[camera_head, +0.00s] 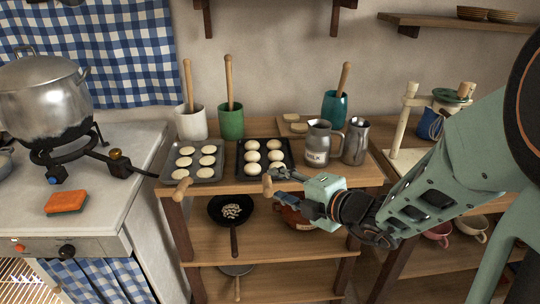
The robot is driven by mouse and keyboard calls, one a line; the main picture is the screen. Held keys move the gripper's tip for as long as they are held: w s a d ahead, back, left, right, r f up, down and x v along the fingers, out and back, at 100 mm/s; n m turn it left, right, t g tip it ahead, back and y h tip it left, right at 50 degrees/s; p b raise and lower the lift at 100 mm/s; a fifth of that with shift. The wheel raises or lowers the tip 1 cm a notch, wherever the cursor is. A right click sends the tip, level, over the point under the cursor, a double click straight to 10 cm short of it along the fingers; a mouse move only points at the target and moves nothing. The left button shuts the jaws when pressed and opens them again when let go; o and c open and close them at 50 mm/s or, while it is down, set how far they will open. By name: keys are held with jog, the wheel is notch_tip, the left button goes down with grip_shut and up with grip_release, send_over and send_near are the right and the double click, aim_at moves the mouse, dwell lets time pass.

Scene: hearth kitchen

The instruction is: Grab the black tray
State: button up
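The black tray (240,171) lies on the top shelf of the wooden stand and holds several pale round buns. Its short wooden handle (267,186) points over the front edge. My gripper (280,182) comes in from the right, at the tray's front right corner, close to the handle. Its dark fingers look spread apart, and I see nothing held in them. Whether a finger touches the handle cannot be told from this view.
A grey tray (205,172) with flat dough rounds lies close on the left. A milk jug (318,146) and a metal pitcher (356,141) stand close on the right. White (191,123) and green (231,121) utensil pots stand behind. A pan (217,214) sits on the shelf below.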

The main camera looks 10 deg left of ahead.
aim_at(267, 177)
jog(key=x, duration=0.2)
jog(key=b+x, duration=0.1)
jog(key=x, duration=0.1)
jog(key=f+x, duration=0.1)
jog(key=x, duration=0.1)
jog(key=shift+w+d+b, duration=0.1)
jog(key=shift+d+b, duration=0.2)
jog(key=shift+w+a, duration=0.2)
jog(key=shift+a, duration=0.1)
grip_shut()
jog(key=shift+r, duration=0.15)
